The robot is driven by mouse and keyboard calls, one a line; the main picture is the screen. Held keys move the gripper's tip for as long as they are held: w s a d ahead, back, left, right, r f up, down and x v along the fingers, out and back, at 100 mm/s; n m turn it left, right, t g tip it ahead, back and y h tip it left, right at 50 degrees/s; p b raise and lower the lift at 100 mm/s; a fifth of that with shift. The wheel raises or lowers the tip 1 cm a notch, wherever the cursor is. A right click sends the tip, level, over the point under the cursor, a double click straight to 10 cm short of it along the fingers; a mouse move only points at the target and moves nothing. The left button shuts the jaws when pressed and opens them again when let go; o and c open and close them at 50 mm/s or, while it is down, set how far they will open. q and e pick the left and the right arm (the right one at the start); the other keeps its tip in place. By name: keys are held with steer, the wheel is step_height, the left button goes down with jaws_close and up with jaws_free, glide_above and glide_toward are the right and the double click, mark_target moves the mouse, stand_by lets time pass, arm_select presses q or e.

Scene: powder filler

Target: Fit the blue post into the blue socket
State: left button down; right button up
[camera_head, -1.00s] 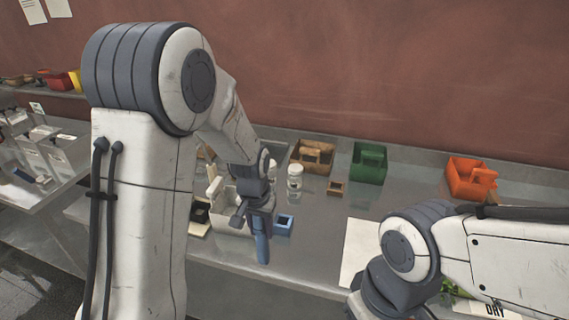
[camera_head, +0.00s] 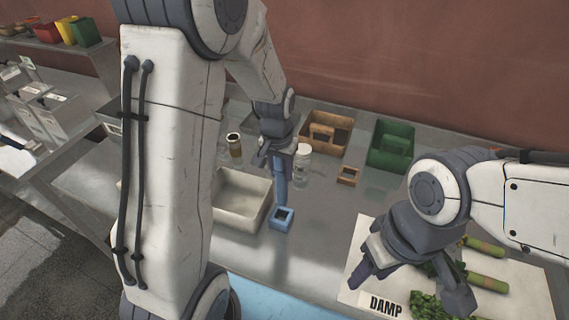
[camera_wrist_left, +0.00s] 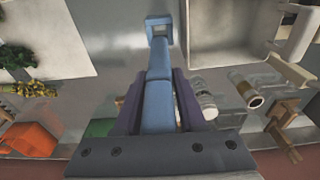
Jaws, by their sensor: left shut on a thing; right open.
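My left gripper (camera_head: 277,158) is shut on the upper part of the blue post (camera_head: 280,182), which hangs upright. The blue socket (camera_head: 282,218), a small square block with a dark opening, stands on the steel table just below the post's lower end in the head view. In the left wrist view the post (camera_wrist_left: 158,92) runs between the fingers (camera_wrist_left: 157,112) towards the socket (camera_wrist_left: 158,22), its far end overlapping the socket's near edge. I cannot tell whether they touch. My right gripper (camera_head: 408,282) is open and empty over the white board.
A white tray (camera_head: 262,207) stands left of the socket. A white jar (camera_head: 303,164), small wooden socket (camera_head: 348,177), wooden crate (camera_head: 345,150) and green crate (camera_head: 390,147) are behind. A white board (camera_head: 527,285) with vegetables and a DAMP label lies right.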

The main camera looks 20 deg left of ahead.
mark_target(280, 196)
arm_select(q)
steer(key=shift+a, duration=0.15)
steer(key=shift+s, duration=0.1)
steer(key=shift+f+b, duration=3.95)
steer(key=shift+f, duration=1.35)
steer(key=shift+c, duration=2)
jaws_free()
